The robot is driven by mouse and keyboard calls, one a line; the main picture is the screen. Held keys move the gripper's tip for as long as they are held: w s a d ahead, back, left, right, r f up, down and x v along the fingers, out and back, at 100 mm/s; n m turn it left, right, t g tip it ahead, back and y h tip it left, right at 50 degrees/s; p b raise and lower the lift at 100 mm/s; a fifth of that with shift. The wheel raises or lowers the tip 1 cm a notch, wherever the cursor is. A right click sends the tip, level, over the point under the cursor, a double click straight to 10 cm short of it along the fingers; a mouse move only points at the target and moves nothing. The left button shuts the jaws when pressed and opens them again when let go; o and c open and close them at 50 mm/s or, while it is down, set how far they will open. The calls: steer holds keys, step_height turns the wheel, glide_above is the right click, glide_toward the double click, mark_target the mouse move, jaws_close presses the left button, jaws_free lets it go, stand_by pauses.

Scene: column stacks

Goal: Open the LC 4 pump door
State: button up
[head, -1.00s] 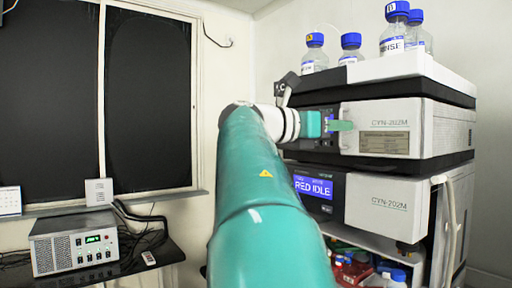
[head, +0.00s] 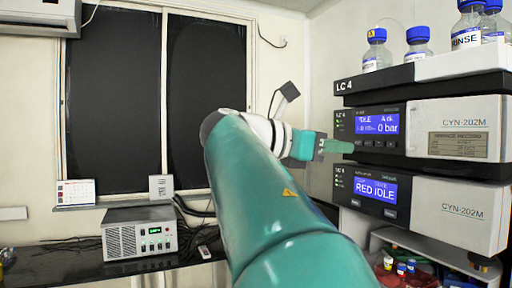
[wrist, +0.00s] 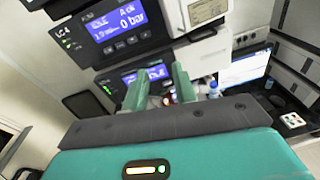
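The LC 4 stack stands at the right in the head view. Its upper module, the pump (head: 378,126), has a blue screen reading idle and 0 bar. The pump door (head: 465,112) is the white front panel right of the screen, with a service record label, and looks closed. It shows partly at the top of the wrist view (wrist: 203,10). My gripper (head: 343,146) is left of the door, overlapping the pump's lower left front in the picture. In the wrist view my green fingers (wrist: 161,87) stand apart with nothing between them, below the pump screen.
A lower module (head: 375,190) reads RED IDLE. Bottles with blue caps (head: 420,42) stand on the top tray. Small bottles (head: 401,268) sit on a shelf below. A grey instrument box (head: 139,235) stands on a black bench at left. A monitor (wrist: 245,68) shows in the wrist view.

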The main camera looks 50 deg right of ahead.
steer(key=shift+w+f, duration=0.1)
steer(key=shift+f, duration=0.1)
steer(key=shift+a+r+m+g+y, duration=0.65)
steer(key=shift+r+m+g+y, duration=0.3)
steer(key=shift+r+g, duration=1.2)
steer(key=x, duration=1.4)
steer(key=shift+s+a, duration=0.2)
steer(key=shift+s, duration=0.2)
jaws_close()
